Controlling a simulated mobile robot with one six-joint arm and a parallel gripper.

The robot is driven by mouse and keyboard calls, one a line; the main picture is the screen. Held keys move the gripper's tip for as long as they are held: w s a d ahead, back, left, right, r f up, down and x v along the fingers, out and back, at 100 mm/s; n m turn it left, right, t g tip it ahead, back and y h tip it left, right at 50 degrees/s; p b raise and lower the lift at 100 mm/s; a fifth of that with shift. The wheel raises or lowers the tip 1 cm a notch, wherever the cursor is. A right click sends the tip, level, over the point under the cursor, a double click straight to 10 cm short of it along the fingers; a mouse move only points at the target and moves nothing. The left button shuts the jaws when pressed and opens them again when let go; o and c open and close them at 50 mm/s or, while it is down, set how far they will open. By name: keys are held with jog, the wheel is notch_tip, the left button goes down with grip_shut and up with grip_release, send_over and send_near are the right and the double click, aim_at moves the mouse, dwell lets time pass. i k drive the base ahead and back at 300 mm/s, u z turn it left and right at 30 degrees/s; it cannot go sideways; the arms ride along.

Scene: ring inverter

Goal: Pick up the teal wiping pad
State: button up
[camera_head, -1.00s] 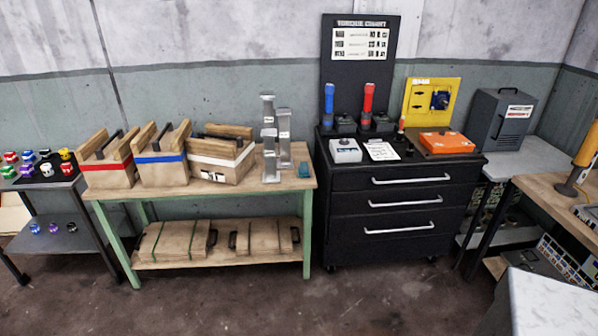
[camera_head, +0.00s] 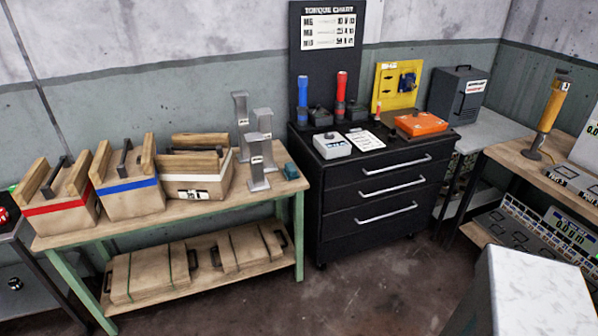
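My gripper is not in view.
Wooden crates with red, blue and white bands (camera_head: 128,190) fill the bench's left. The black drawer cabinet (camera_head: 350,200) stands right of the bench. A pale-topped block (camera_head: 535,290) is at lower right. Dark floor (camera_head: 370,285) in front looks clear.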

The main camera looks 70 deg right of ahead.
aim_at(290, 171)
jog(key=z, duration=0.5)
jog(key=i, duration=0.55)
jog(key=z, duration=0.7)
jog(key=i, duration=0.45)
jog(key=z, duration=0.15)
